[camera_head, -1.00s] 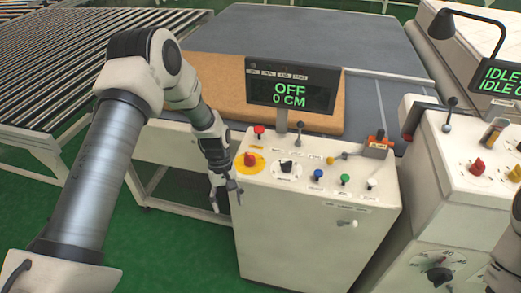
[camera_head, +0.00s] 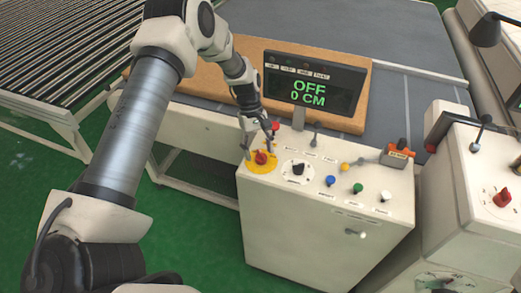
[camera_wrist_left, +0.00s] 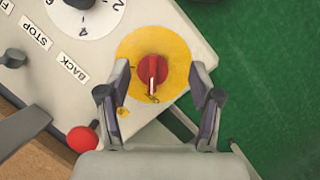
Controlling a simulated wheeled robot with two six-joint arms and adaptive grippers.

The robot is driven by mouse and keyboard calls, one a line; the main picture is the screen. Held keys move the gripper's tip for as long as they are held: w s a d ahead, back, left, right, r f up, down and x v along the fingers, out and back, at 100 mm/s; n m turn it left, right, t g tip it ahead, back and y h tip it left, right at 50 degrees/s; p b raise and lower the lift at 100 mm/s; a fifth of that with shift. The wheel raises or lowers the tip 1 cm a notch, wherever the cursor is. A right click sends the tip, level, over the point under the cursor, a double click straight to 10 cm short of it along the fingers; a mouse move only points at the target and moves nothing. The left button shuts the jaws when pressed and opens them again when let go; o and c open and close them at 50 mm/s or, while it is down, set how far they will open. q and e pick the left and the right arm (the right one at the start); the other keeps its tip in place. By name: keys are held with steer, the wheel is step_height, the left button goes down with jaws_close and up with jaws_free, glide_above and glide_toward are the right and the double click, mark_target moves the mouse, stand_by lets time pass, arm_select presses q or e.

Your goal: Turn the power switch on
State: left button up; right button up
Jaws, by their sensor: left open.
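The power switch (camera_head: 261,157) is a red rotary knob on a yellow disc (camera_head: 257,167), at the left corner of the white control console (camera_head: 310,225). In the left wrist view the red knob (camera_wrist_left: 152,70) sits centred on its yellow disc, with a small metal key-like piece at its lower edge. My left gripper (camera_head: 258,140) is open just over the disc. Its two fingers stand on either side of the knob in the wrist view (camera_wrist_left: 160,95), apart from it. The display (camera_head: 312,84) reads OFF and 0 CM. My right gripper is not seen.
A black selector on a white dial (camera_head: 298,169) and a red button (camera_head: 275,126) lie close to the switch. Blue, green and white buttons (camera_head: 357,188) and an orange device (camera_head: 398,153) are further right. Another console (camera_head: 480,180) stands at the right.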

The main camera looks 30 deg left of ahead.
arm_select(q)
steer(key=f, duration=0.1)
steer(key=w+f, duration=0.1)
steer(key=shift+w+d+f, duration=0.1)
steer(key=shift+d+f, duration=0.2)
steer(key=shift+d, duration=0.05)
steer(key=shift+s+r, duration=0.2)
steer(key=shift+s, duration=0.1)
steer(key=shift+c, duration=1.3)
steer(key=shift+s+r, duration=0.1)
steer(key=shift+s, duration=0.05)
steer(key=c, duration=0.6)
steer(key=shift+c, duration=1.3)
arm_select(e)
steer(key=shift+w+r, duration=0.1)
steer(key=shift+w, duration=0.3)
